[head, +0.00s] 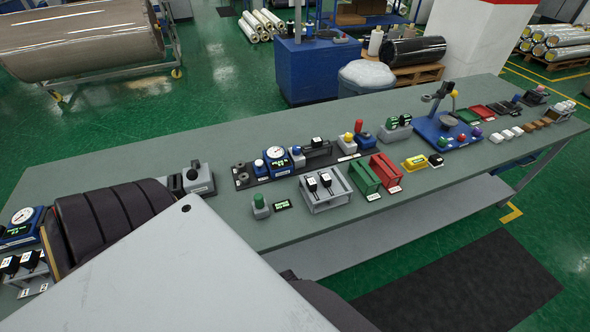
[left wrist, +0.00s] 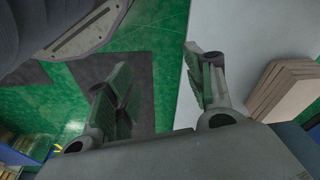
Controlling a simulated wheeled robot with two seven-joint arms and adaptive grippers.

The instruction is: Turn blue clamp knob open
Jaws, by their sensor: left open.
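Small blue parts stand on the grey bench (head: 190,150) in the head view. Neither gripper shows in the head view; my grey body and dark arm cover the bench's near left.
Tan slabs (left wrist: 280,88) lie right of my left gripper in the wrist view. The bench's back left strip is clear.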

